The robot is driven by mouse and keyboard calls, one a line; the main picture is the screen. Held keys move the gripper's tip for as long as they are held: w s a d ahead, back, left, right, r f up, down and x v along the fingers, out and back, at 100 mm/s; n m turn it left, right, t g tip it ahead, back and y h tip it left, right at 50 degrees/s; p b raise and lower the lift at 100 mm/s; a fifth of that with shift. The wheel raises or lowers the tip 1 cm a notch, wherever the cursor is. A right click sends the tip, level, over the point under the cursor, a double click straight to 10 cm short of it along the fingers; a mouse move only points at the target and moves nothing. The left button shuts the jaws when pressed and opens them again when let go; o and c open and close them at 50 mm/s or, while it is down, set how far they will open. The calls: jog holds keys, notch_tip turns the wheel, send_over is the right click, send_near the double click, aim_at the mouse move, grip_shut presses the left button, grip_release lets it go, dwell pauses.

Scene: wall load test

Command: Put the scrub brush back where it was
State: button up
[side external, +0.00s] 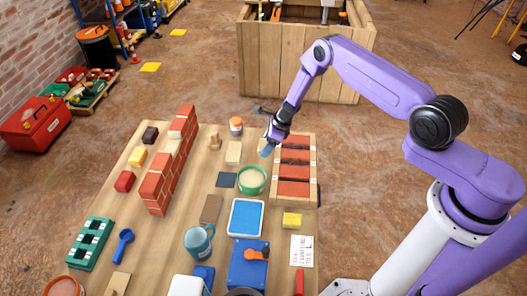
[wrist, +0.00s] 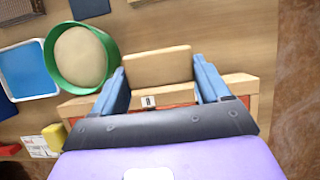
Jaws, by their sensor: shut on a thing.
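My gripper (side external: 268,150) is over the far right part of the table, between the green-rimmed round sieve and the brick-filled wooden frame. In the wrist view, my gripper (wrist: 158,75) has its blue fingers at both ends of a tan, wooden-looking block, which I take to be the scrub brush (wrist: 158,66). Its bristles do not show. In the side view the brush is too small and hidden to make out, and its height above the table is unclear.
The green sieve (side external: 252,180) stands close by, also in the wrist view (wrist: 80,57). The wooden frame (side external: 314,172) of red bricks lies at right. A tan block (side external: 233,152), a jar (side external: 236,126) and a blue-lined tray (side external: 245,217) are near. A brick wall (side external: 168,160) stands left.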

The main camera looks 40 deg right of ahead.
jog(key=shift+w+f, duration=1.05)
jog(key=shift+f, duration=1.75)
jog(key=o, duration=1.4)
jog(key=shift+f, duration=0.15)
